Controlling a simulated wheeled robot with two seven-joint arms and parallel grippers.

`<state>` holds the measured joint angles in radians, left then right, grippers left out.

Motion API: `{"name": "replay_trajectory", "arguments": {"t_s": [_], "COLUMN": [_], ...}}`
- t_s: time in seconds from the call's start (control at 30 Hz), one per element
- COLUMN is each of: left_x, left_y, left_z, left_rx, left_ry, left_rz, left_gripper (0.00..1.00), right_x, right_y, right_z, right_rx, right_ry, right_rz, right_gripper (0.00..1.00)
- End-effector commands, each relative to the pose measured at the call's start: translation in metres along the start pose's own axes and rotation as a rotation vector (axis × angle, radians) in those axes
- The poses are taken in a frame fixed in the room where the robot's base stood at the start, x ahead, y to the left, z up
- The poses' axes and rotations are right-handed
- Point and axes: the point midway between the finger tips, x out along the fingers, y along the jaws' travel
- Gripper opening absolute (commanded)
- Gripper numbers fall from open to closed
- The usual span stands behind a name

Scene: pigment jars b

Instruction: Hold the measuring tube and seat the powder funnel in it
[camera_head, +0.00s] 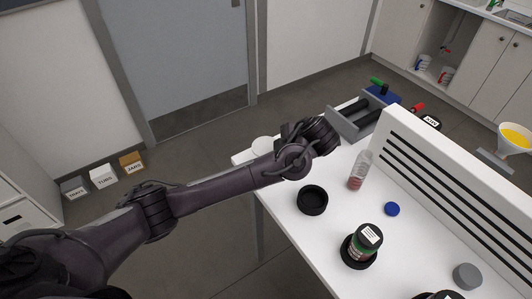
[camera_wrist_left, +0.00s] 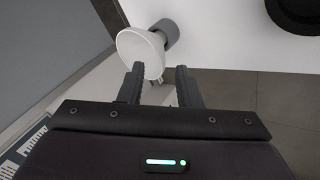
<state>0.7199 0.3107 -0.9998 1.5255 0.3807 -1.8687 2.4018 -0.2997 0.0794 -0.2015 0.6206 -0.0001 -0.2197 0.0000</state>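A clear measuring tube (camera_head: 360,170) with red powder in its lower part stands on the white table, right of my left wrist in the head view. A white round piece, probably the powder funnel (camera_head: 263,144), is at the table's far left edge, partly behind my left arm. In the left wrist view the funnel (camera_wrist_left: 138,50) shows as a white disc against a grey cylinder (camera_wrist_left: 170,32). My left gripper (camera_wrist_left: 158,80) is open, its two fingers apart, with the disc just beyond the fingertips. Whether they touch is unclear. My right gripper is not in view.
A black ring-shaped holder (camera_head: 312,200), a blue cap (camera_head: 392,209), a dark-lidded jar (camera_head: 362,243) and a grey lid (camera_head: 467,276) are on the table. A slotted white panel (camera_head: 460,180) bounds the right side. A grey tray (camera_head: 358,122) stands behind my wrist.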

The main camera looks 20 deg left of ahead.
Motion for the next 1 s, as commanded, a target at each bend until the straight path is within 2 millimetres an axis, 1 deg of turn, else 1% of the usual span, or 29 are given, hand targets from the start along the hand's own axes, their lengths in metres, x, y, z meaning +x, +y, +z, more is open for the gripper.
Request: {"name": "replay_trajectory", "arguments": {"t_s": [0.17,0.3,0.43,0.53,0.73,0.77,0.97,1.0], "left_x": [0.019,0.038,0.057,0.063,0.064,0.064,0.064,0.064], "left_y": [0.0,-0.001,-0.002,-0.002,-0.002,-0.002,-0.002,-0.002], "left_z": [-0.005,-0.011,-0.01,-0.009,-0.008,-0.008,-0.008,-0.008], "left_rx": [0.003,0.004,0.005,0.004,0.005,0.005,0.005,0.005], "left_ry": [0.002,0.002,0.0,-0.002,-0.003,-0.003,-0.003,-0.003], "left_rz": [-0.005,-0.006,-0.003,-0.001,0.0,-0.001,-0.001,-0.001], "left_gripper": [0.31,0.31,0.31,0.31,0.31,0.28,0.02,0.0], "right_x": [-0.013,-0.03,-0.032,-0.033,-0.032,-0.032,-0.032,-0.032], "right_y": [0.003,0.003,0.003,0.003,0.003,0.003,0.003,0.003], "right_z": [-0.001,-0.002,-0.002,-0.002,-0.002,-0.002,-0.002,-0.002], "right_rx": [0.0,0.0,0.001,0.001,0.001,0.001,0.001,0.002], "right_ry": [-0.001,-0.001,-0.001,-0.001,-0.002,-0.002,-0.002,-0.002], "right_rz": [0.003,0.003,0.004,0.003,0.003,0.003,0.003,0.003], "right_gripper": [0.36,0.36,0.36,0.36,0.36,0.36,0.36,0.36]}}
